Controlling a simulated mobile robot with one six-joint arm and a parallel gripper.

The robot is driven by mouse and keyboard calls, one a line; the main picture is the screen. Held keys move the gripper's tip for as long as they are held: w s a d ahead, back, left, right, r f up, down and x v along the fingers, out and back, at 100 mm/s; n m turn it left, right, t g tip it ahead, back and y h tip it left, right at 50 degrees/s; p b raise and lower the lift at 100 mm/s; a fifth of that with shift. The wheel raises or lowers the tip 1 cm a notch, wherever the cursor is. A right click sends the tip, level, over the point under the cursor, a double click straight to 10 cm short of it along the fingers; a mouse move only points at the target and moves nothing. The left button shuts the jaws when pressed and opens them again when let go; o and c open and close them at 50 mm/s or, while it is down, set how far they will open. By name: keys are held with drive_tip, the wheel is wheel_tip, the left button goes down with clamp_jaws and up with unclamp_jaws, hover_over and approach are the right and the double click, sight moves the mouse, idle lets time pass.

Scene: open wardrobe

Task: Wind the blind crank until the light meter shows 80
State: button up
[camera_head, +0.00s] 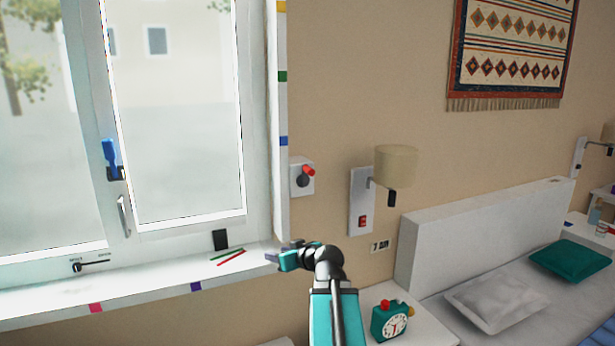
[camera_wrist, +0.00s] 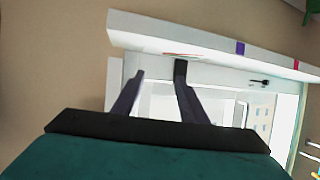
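The likely blind crank (camera_head: 303,179) is a white wall box with a dark hub and a red knob, just right of the window. The knob points up and to the right. My gripper (camera_head: 281,257) is below it, near the right end of the sill, and does not touch it. In the wrist view my gripper (camera_wrist: 160,80) has its two fingers apart with nothing between them. The crank does not show in that view.
A wall lamp (camera_head: 395,166) is right of the crank. The wall between crank and sill looks clear.

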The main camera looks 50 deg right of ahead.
drive_tip(key=s+d+r+t+h, duration=0.1)
drive_tip(key=s+d+r, duration=0.15)
drive_tip(key=r, duration=0.35)
drive_tip(key=s+d+r+t+h, duration=0.1)
drive_tip(key=s+d+r, duration=0.15)
drive_tip(key=r, duration=0.25)
drive_tip(key=t+h, duration=0.2)
drive_tip(key=h, duration=0.1)
approach(312, 172)
drive_tip(key=s, duration=0.1)
drive_tip(key=shift+s+a, duration=0.15)
drive_tip(key=shift+a, duration=0.2)
drive_tip(key=p+x, duration=0.3)
drive_tip(key=x, duration=0.9)
drive_tip(key=shift+d+f, duration=0.1)
drive_tip(key=shift+p+x, duration=0.5)
drive_tip(key=shift+x, duration=0.4)
drive_tip(key=shift+f, duration=0.15)
